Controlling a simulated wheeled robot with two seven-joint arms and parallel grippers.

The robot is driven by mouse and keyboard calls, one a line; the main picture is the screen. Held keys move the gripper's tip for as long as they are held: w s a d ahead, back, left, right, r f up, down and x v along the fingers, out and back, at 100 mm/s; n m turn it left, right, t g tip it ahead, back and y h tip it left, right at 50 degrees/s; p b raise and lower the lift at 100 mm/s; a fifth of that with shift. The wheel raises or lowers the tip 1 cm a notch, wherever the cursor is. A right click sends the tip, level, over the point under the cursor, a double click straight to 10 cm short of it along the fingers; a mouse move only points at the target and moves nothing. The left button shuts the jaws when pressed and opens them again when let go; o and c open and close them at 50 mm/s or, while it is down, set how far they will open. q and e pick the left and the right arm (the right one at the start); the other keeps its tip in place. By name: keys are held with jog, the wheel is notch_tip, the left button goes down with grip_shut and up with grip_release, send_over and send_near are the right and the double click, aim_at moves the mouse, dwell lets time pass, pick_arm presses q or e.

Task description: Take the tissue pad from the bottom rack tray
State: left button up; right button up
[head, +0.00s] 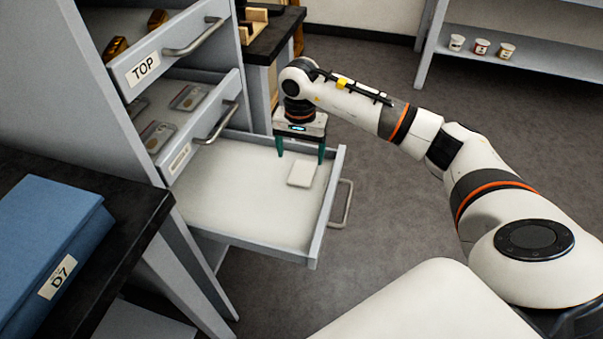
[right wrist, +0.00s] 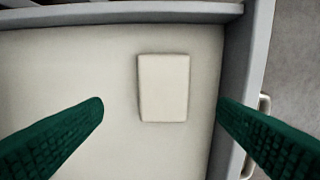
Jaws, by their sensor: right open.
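The tissue pad (head: 301,173) is a small white block lying flat in the bottom rack tray (head: 240,215), toward its handle end. The tray is pulled out and otherwise looks empty. My right gripper (head: 301,160) is open and empty, pointing down above the pad. In the right wrist view the pad (right wrist: 163,88) lies ahead of the space between the two green fingers (right wrist: 160,115), apart from both. One finger is near the tray's front wall (right wrist: 232,85). My left gripper is not in view.
The middle drawer (head: 205,130) and the drawer labelled TOP (head: 170,50) are also pulled out, above and left of the tray. A blue box marked D7 (head: 45,250) stands on a dark table at left. Small cups (head: 481,46) stand on a far shelf.

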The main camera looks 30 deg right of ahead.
aim_at(302, 172)
jog(key=f, duration=0.5)
jog(key=shift+s+d+f+b, duration=0.1)
jog(key=shift+d+f+b, duration=0.1)
jog(key=shift+f+b, duration=0.2)
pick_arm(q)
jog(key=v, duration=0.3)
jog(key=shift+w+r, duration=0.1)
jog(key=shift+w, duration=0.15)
pick_arm(e)
jog(key=c, duration=1.1)
